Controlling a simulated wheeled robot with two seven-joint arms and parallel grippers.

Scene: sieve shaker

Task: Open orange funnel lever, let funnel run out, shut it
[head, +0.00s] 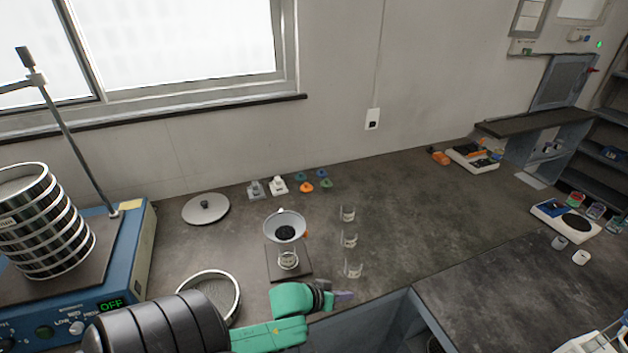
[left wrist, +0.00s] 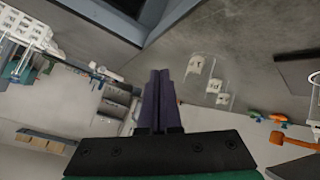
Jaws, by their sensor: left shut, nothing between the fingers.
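The funnel (head: 285,226) stands on a dark stand, with dark material in its bowl. A small bit of the orange lever (head: 306,234) shows at its right side; its setting is too small to tell. A glass beaker (head: 288,261) stands below the funnel on the stand's base. In the left wrist view an orange piece (left wrist: 292,142) shows at the right edge; it looks like the lever. My left gripper (head: 345,297) is shut and empty, in front and to the right of the funnel, apart from it. Its dark fingers (left wrist: 159,90) meet in the left wrist view. My right gripper is out of view.
Three glass beakers (head: 349,240) stand in a row right of the funnel. A sieve ring (head: 212,293) lies to its left, near my arm. The blue shaker (head: 130,262) with its sieve stack (head: 42,225) is at far left.

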